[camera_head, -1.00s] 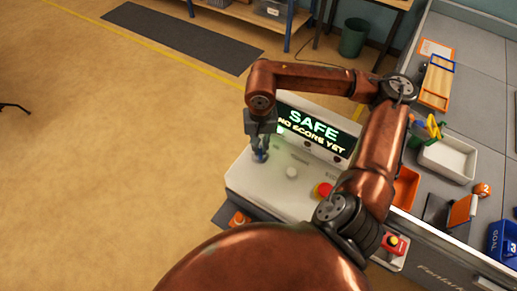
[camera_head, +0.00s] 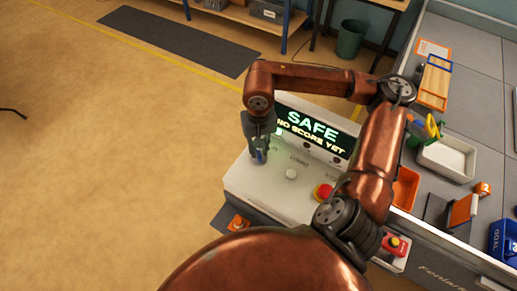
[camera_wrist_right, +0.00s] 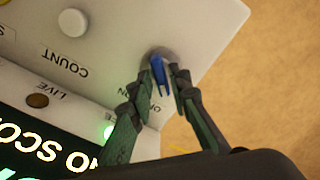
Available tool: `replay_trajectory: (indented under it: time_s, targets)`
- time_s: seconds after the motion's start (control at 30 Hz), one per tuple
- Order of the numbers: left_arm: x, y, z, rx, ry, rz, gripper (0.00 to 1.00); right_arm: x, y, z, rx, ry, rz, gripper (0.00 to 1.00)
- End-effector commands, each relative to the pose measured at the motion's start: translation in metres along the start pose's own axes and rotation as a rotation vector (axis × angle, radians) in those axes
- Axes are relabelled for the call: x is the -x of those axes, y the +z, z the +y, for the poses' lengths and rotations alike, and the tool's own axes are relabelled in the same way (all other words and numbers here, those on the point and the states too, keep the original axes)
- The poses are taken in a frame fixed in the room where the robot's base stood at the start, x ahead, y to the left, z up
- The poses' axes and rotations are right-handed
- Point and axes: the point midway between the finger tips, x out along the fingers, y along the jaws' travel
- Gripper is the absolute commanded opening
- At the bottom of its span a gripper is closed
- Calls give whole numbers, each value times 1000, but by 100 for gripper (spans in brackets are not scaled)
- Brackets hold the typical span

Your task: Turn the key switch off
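The key switch (camera_wrist_right: 158,72) has a blue key standing on the white top of the control box, near its left corner. The blue key also shows in the head view (camera_head: 260,156). My right gripper (camera_wrist_right: 163,78) is over it, with one dark finger on each side of the key. The fingers are partly spread, and a narrow gap seems to show beside the key; firm contact cannot be made out. The box's display (camera_head: 314,128) reads "SAFE" and "NO SCORE YET". My left gripper is out of view.
On the box are a white round button (camera_head: 291,174) marked "COUNT" and a red stop button (camera_head: 323,192). To the right stands a grey table (camera_head: 482,70) with a white tray (camera_head: 447,158) and an orange bin (camera_head: 405,188). Open floor lies to the left.

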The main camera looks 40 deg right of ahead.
Motion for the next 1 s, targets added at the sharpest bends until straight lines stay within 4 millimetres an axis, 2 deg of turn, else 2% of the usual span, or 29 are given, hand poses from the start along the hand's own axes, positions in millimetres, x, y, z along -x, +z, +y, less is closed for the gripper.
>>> replay_trajectory:
  time_s: [0.1,0.47,0.57,0.9,1.0]
  targets:
    - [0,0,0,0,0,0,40,0,0,0,-1,0,0,27]
    - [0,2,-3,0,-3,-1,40,5,-1,-1,-1,-2,2,28]
    - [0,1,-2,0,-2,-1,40,17,-1,-1,-2,-2,3,28]
    - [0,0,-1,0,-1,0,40,86,-1,-1,-1,-4,5,28]
    - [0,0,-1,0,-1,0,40,102,-1,-1,-2,-3,3,28]
